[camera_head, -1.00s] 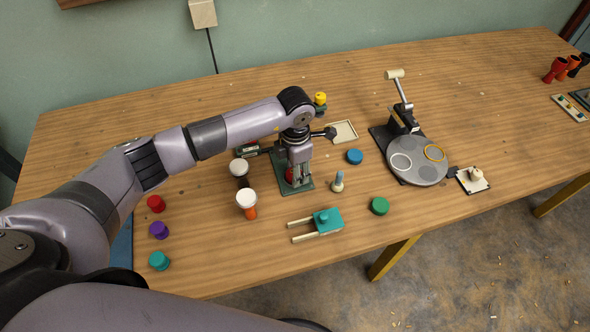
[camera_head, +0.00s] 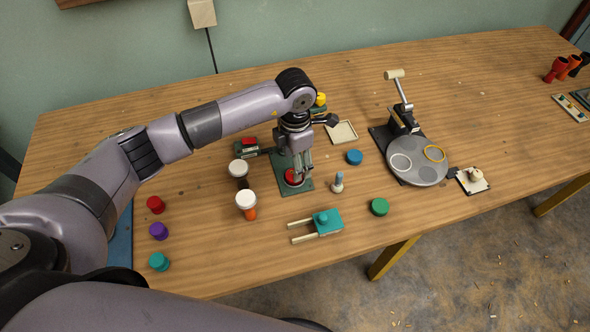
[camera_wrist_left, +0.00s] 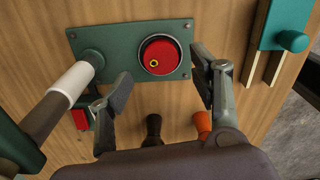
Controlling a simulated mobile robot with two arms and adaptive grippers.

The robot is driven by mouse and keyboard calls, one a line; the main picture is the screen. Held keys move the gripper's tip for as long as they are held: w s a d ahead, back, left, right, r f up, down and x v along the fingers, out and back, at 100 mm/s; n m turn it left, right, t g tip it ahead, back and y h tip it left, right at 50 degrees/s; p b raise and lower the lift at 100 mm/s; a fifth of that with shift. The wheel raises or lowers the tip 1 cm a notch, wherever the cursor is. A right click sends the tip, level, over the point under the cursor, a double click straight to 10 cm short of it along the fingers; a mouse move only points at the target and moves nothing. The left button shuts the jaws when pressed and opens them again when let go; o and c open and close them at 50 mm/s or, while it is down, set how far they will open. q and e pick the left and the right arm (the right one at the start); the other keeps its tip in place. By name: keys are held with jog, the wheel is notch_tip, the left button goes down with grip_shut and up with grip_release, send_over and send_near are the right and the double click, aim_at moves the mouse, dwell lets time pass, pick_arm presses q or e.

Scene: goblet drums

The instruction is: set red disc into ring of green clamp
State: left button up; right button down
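The green clamp has a flat green base plate (camera_head: 281,176), seen close up in the left wrist view (camera_wrist_left: 120,42). The red disc (camera_wrist_left: 162,58), with a small yellow circle on it, lies inside the clamp's dark ring on the plate. It also shows in the head view (camera_head: 293,179), partly covered by my fingers. My left gripper (camera_head: 303,169) is above the disc. In the left wrist view its fingers (camera_wrist_left: 160,80) are spread apart with nothing between them. A post with a pale sleeve (camera_wrist_left: 71,82) rises at the plate's left end. My right gripper is out of view.
Black (camera_head: 238,168) and orange (camera_head: 246,200) goblet drums with white tops stand left of the clamp. A teal block with two prongs (camera_head: 327,222) and a small peg (camera_head: 338,184) lie nearby. A blue cap (camera_head: 355,157) and a grey round plate (camera_head: 420,172) are to the right.

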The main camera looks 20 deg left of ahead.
pick_arm(q)
notch_tip(320, 180, up, 8)
jog(key=b, duration=0.1)
dwell(0.6)
